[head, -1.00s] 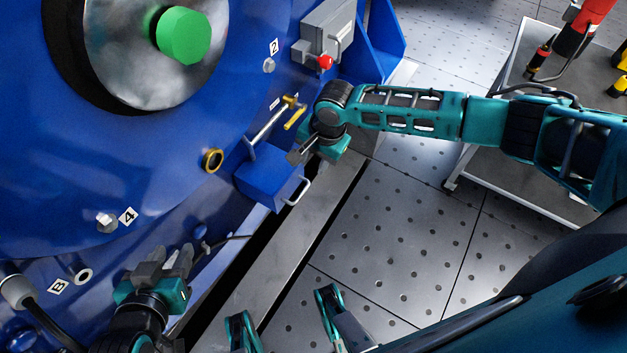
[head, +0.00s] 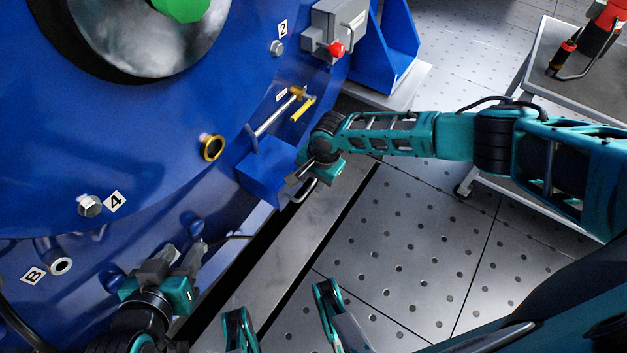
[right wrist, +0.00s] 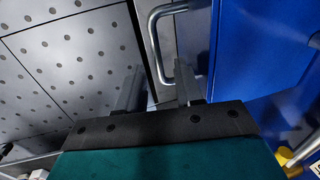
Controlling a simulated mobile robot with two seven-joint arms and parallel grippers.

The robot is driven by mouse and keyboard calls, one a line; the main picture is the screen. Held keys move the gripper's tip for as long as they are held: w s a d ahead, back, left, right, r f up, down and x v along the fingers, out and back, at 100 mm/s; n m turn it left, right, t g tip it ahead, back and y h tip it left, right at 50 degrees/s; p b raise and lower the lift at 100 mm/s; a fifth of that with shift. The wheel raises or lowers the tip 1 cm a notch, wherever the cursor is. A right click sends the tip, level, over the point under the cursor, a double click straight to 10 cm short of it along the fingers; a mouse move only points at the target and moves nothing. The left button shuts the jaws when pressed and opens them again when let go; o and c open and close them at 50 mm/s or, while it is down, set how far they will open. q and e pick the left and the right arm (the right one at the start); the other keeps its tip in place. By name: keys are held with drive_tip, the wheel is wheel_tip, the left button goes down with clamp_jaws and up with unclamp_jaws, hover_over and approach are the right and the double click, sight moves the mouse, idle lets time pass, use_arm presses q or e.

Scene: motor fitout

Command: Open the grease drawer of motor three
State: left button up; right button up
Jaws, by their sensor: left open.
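The grease drawer looks to be the blue box (head: 262,172) low on the big blue motor, with a pale metal loop handle (head: 306,192) on its front. In the right wrist view the blue drawer front (right wrist: 262,50) is at the right and the handle (right wrist: 153,42) lies ahead. My right gripper (head: 298,174) is open beside the handle; its two fingers (right wrist: 158,80) are apart, with the handle bar showing between them. I cannot tell how deep the bar sits. My left gripper (head: 182,252) is open and empty near the motor's lower edge.
A yellow-handled valve (head: 302,105) and a brass-ringed port (head: 212,147) are near the drawer. A grey box with a red knob (head: 337,48) is above. A grey cart (head: 540,85) with tools stands at the right. The perforated floor between is clear.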

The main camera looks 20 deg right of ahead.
clamp_jaws()
idle(0.3)
idle(1.1)
